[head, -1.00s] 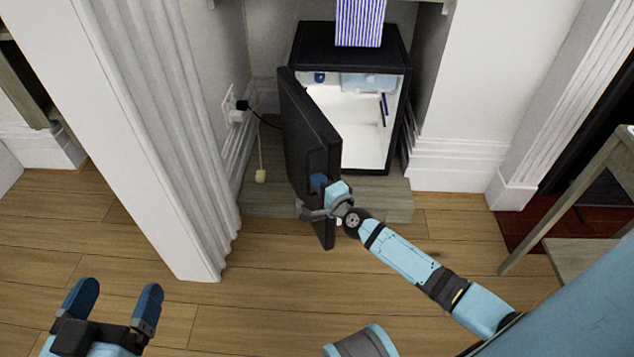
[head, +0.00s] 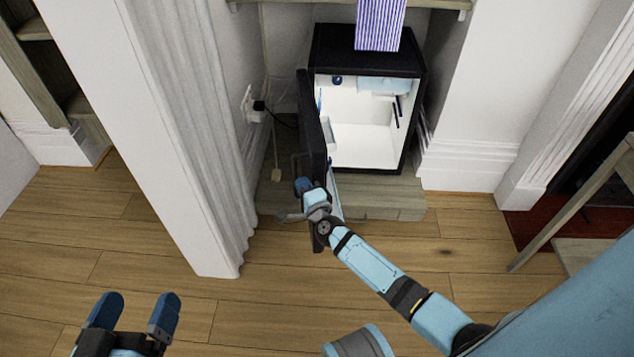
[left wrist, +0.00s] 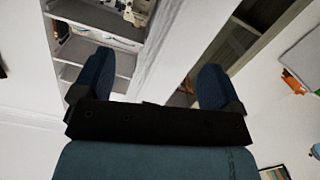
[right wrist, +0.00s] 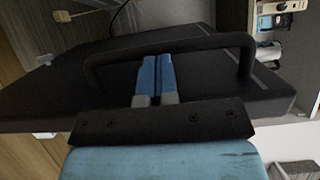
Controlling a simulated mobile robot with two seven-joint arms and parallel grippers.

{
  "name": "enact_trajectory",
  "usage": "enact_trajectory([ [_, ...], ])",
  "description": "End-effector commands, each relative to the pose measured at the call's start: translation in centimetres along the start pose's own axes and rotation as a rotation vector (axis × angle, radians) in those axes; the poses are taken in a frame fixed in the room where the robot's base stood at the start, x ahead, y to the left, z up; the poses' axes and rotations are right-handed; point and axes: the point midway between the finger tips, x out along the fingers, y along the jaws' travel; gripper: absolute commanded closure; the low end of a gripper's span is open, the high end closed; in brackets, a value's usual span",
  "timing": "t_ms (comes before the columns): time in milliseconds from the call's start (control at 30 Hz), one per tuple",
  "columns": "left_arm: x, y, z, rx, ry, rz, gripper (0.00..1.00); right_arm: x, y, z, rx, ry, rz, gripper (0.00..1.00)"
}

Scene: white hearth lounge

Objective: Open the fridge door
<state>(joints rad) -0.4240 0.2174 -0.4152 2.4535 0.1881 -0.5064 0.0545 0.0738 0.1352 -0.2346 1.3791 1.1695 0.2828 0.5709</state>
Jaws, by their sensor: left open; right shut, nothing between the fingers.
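The small black fridge (head: 366,45) stands in the alcove with its white interior showing. Its black door (head: 313,125) is swung wide open to the left, seen nearly edge-on. My right gripper (head: 303,186) is at the door's outer face near its free edge. In the right wrist view, the shut, empty fingers (right wrist: 154,75) lie within the outline of the black door handle (right wrist: 125,44), tips at its bar. I cannot tell whether they touch it. My left gripper (head: 137,300) is open and empty above the floor, away from the fridge; it also shows in the left wrist view (left wrist: 152,80).
A white fluted column (head: 185,130) stands left of the door. A plug and cable (head: 259,108) are on the wall behind the door. Striped cloth (head: 380,22) hangs over the fridge top. A wooden table (head: 590,190) is at the right. The front floor is clear.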

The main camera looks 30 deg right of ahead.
Motion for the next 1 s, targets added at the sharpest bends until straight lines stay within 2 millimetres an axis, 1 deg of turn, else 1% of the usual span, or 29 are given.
enact_trajectory([
  [33,0.0,0.1,-0.1,-0.001,0.004,0.0,0.09,0.2,0.0,0.5,-0.001,0.0,0.001,1.0],
  [133,0.0,0.2,-0.3,-0.005,0.012,0.001,0.09,0.3,0.1,0.9,-0.002,-0.001,0.002,1.0],
  [433,0.1,0.3,-0.6,-0.003,0.022,0.005,0.09,0.3,0.1,0.9,-0.002,-0.002,0.002,1.0],
  [533,0.1,0.3,-0.8,0.0,0.022,0.005,0.09,-0.2,0.1,0.9,-0.002,-0.002,0.002,1.0],
  [667,0.0,0.4,-1.8,0.009,0.041,0.005,0.09,-2.0,0.0,0.9,-0.003,-0.002,0.004,1.0],
  [800,-0.2,0.5,-3.0,0.01,0.089,-0.002,0.09,-4.5,-0.1,0.9,-0.002,-0.002,0.004,1.0],
  [900,-0.2,0.6,-3.5,0.009,0.11,-0.004,0.09,-5.9,0.0,0.8,-0.003,-0.002,0.004,1.0],
  [1000,-0.3,0.6,-3.8,0.009,0.121,-0.005,0.09,-6.8,0.0,0.8,-0.002,-0.002,0.002,1.0],
])
